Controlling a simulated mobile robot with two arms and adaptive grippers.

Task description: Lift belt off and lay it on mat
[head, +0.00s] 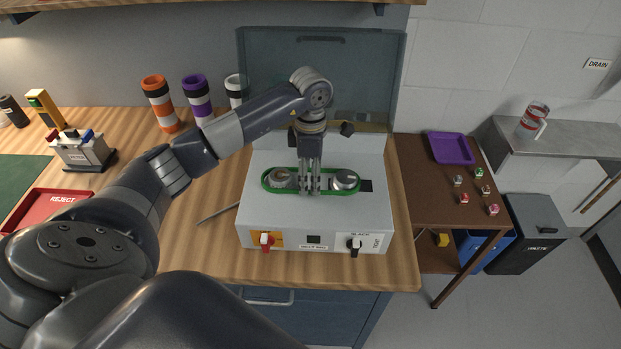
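A green belt (283,191) runs around two round metal pulleys, the left pulley (283,178) and the right pulley (345,179), on top of a white machine (262,216). My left gripper (310,189) points down between the pulleys, with its fingertips at the belt's near strand. The fingers are close together, and I cannot tell whether they are shut on the belt. They hide the belt's middle. A dark green mat (20,182) lies at the left edge of the bench. My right gripper is not in view.
The machine's blue-grey lid (270,75) stands upright behind it. A red knob (266,240) and a black knob (355,245) are on its front. A red reject tray (40,207), a small grey device (82,152) and striped rolls (160,103) stand left. A purple tray (449,147) is right.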

